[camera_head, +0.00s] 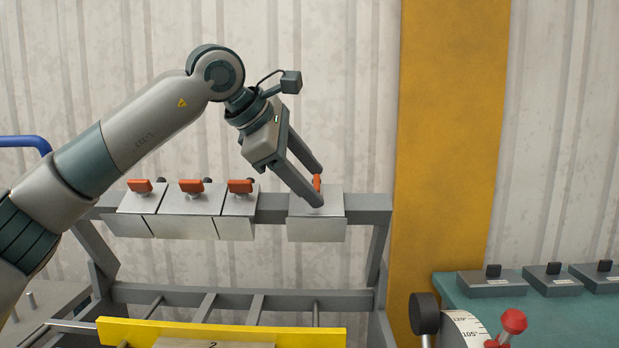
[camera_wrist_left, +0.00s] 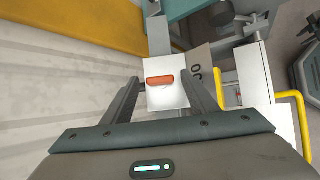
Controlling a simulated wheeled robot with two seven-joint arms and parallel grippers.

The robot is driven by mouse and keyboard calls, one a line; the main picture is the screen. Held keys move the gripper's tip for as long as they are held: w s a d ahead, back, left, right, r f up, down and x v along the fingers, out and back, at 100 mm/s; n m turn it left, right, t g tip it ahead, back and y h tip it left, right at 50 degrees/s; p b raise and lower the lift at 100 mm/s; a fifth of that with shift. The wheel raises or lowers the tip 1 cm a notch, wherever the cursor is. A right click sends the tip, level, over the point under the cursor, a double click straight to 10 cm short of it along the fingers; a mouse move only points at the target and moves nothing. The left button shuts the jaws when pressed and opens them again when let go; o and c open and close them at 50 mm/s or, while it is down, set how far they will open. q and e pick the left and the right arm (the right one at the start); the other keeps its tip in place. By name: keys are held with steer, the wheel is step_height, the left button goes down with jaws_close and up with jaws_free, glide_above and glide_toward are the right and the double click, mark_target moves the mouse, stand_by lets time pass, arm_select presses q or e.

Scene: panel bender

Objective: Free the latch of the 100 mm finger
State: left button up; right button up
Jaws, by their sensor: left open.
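My left gripper (camera_head: 319,188) is open over the separate finger (camera_head: 317,230) at the right end of the clamp beam. Its two fingertips stand on either side of that finger's orange latch (camera_head: 317,182), which looks narrow and partly hidden from the head. In the left wrist view the orange latch (camera_wrist_left: 160,81) lies between the open fingertips, with a gap visible on both sides. A dark marking shows on a grey face (camera_wrist_left: 198,75) beside it, but I cannot read it as 100. My right gripper is not in view.
Three other fingers, with orange latches (camera_head: 140,186), (camera_head: 191,186) and (camera_head: 240,187) seen broadside, sit left on the grey beam (camera_head: 270,205). A yellow bar (camera_head: 220,333) runs below. A teal bench (camera_head: 470,300) with black-knobbed blocks and a red-knobbed dial (camera_head: 513,320) stand right.

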arm_select(q)
steer(key=v, duration=1.7)
steer(key=shift+a, duration=0.15)
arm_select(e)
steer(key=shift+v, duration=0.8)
